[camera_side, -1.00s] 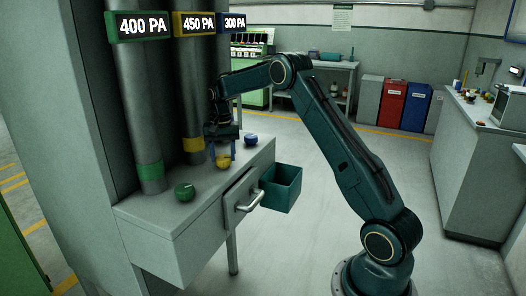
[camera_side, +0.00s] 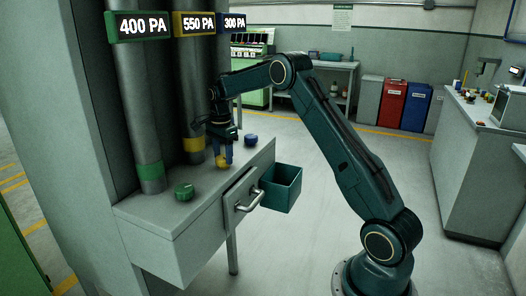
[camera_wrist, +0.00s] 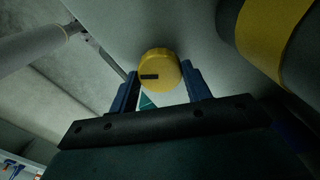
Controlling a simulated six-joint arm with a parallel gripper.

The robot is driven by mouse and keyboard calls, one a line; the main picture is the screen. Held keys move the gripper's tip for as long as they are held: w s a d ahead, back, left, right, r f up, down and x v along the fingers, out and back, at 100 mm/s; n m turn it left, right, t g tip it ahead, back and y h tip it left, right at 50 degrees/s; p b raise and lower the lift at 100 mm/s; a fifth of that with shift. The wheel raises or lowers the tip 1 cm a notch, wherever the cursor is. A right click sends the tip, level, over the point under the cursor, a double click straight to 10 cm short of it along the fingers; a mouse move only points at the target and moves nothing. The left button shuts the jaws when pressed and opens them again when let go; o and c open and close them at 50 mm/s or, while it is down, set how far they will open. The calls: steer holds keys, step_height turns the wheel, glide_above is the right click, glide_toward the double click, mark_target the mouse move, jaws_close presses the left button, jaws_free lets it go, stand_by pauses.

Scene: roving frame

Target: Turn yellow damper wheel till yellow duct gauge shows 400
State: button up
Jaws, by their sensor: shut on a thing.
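The yellow damper wheel (camera_side: 222,162) sits on the grey bench top, between the green and blue wheels. My gripper (camera_side: 223,158) points down over it and is shut on it. In the wrist view the yellow wheel (camera_wrist: 159,68), with a dark mark on its top, is between the two blue fingers of my gripper (camera_wrist: 160,85). The yellow duct gauge (camera_side: 194,23) reads 550 PA. The yellow-banded duct (camera_side: 193,146) stands just behind the wheel.
The green wheel (camera_side: 184,191) is to the left and the blue wheel (camera_side: 250,140) to the right. The green gauge (camera_side: 143,26) reads 400 PA, the blue gauge (camera_side: 234,23) 300 PA.

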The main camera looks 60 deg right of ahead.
mark_target(223, 157)
steer(key=shift+r+m, duration=0.1)
steer(key=shift+m, duration=0.5)
steer(key=o, duration=1)
step_height(223, 157, up, 14)
steer(key=shift+f, duration=0.1)
stand_by(0.4)
